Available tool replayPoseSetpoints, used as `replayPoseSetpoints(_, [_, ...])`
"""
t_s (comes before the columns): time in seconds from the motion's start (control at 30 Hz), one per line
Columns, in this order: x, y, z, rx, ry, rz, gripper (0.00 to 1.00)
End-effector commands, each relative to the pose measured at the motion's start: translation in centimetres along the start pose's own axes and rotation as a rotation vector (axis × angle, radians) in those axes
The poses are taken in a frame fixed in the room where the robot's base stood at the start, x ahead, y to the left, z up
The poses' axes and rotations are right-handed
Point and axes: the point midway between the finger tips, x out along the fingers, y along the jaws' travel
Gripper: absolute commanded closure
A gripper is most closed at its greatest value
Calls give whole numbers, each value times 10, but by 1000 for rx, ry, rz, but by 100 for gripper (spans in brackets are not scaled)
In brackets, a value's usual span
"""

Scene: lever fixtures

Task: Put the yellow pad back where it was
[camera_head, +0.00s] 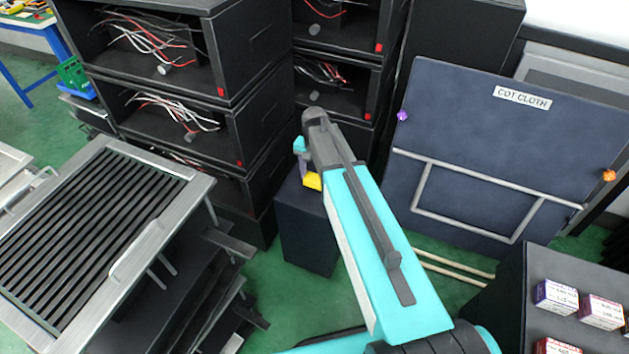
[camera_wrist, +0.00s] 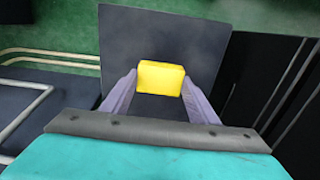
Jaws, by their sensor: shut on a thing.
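The yellow pad (camera_wrist: 161,78) is a small yellow block between the two grey-purple fingers of my gripper (camera_wrist: 160,92) in the wrist view. My gripper is shut on it. Below the pad in that view is the flat dark top of a box-shaped stand (camera_wrist: 130,32); I cannot tell whether the pad touches it. In the head view the yellow pad (camera_head: 312,181) shows beside the end of my teal arm, over the dark stand (camera_head: 305,235). My arm hides part of the stand and most of my gripper (camera_head: 304,172) there.
Black open racks with loose wires (camera_head: 165,110) stand behind and left of the stand. A slatted metal table (camera_head: 95,235) is at left. A dark "COT CLOTH" board (camera_head: 500,140) leans at right. Small boxes (camera_head: 556,297) sit on a dark surface at lower right.

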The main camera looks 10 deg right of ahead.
Motion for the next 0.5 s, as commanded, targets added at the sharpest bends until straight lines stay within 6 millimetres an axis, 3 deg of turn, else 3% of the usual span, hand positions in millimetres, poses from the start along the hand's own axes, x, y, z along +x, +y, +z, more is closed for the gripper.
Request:
replayPoseSetpoints(0.2, [24,1,2,0,-3,3,64])
replayPoseSetpoints(0.5, [28,1,2,-1,-2,1,64])
